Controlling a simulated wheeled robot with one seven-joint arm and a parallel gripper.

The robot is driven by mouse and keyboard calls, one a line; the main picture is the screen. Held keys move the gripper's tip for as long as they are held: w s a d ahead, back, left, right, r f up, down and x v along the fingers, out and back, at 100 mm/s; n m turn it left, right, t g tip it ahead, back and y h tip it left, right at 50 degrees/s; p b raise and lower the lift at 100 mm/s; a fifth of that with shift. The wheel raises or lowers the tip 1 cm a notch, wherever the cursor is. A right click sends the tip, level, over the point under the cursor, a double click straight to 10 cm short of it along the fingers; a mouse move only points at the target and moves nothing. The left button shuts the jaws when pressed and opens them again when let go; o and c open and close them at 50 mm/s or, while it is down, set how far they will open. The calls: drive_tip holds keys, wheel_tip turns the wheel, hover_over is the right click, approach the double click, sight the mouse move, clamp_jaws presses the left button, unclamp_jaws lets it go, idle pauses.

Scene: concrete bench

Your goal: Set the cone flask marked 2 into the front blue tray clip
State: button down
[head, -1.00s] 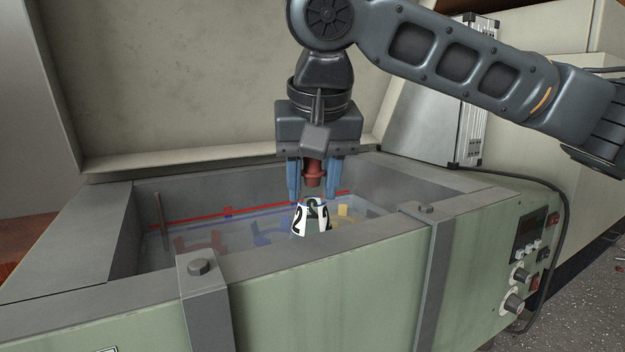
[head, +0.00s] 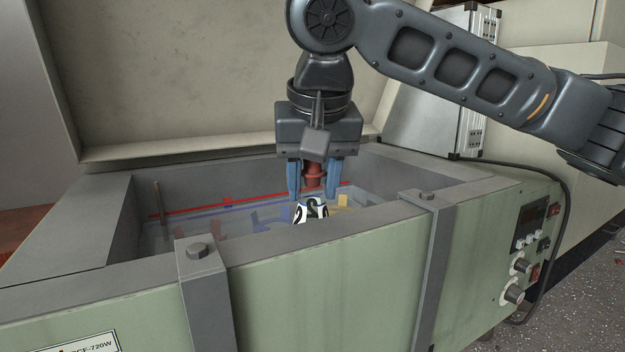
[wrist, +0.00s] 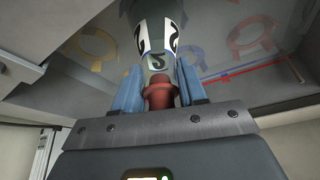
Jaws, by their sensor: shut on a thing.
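The cone flask marked 2 (head: 312,210) hangs upright from my gripper (head: 313,192) inside the bath, behind the front wall. It has a red neck piece (head: 313,175) and a white label with black 2s; the front rim hides its lower part. My gripper is shut on it, with blue fingers on both sides of the neck. The flask also shows in the wrist view (wrist: 156,35), its base cut off by the top edge. A blue clip (head: 274,228) lies low in the bath left of the flask, partly hidden by the rim. I cannot tell whether the flask touches a clip.
The bath's grey front rim (head: 375,211) stands close before the flask, with a bracket (head: 430,215) to the right. A yellow clip (wrist: 252,37) and a red clip (wrist: 92,47) lie on the tray on either side of the flask. The raised lid (head: 180,75) stands behind.

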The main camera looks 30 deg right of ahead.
drive_tip(key=shift+f, duration=0.45)
idle(0.4)
drive_tip(key=c, duration=0.5)
unclamp_jaws()
drive_tip(key=shift+c, duration=0.2)
drive_tip(key=shift+o, duration=0.3)
drive_tip(key=o, duration=0.5)
wheel_tip(320, 180, up, 9)
drive_tip(key=p, duration=0.7)
drive_tip(key=shift+p, duration=0.4)
